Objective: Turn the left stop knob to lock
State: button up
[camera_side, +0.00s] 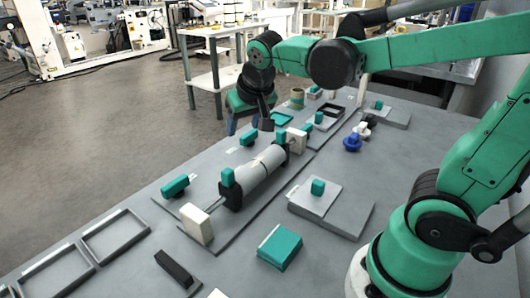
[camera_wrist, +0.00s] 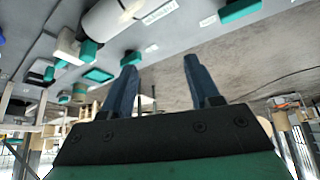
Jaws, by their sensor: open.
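A pale paper roll (camera_side: 262,172) lies across black stands on a grey plate, with a teal block at its near end (camera_side: 228,177) and another at its far end (camera_side: 281,136). A teal knob-like piece (camera_side: 175,186) sits left of the roll's near end, and a similar one (camera_side: 249,137) sits by its far end. I cannot tell which is the left stop knob, or its setting. My gripper (camera_side: 266,122) hangs above the far end of the roll. In the wrist view its fingers (camera_wrist: 163,88) are apart with nothing between them. The roll (camera_wrist: 110,20) and a teal piece (camera_wrist: 240,10) show there.
White blocks stand at the near end (camera_side: 196,224) and far end (camera_side: 297,139) of the roll. A teal box (camera_side: 279,246), a grey plate with a teal knob (camera_side: 318,187), a blue piece (camera_side: 352,142) and dark frames (camera_side: 115,235) lie around. The front table edge is left.

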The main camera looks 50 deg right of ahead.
jog(key=w+d+f+m+g+h, duration=0.2)
jog(key=w+d+f+m+h, duration=0.1)
jog(key=w+d+m, duration=0.5)
jog(key=m+g+h, duration=0.3)
jog(key=m, duration=0.2)
send_near(249, 133)
jog(key=x, duration=0.3)
jog(key=shift+d+f, duration=0.2)
jog(key=shift+f, duration=0.1)
jog(key=shift+d+f, duration=0.4)
jog(key=shift+f, duration=0.1)
jog(key=shift+x, duration=2.5)
grip_shut()
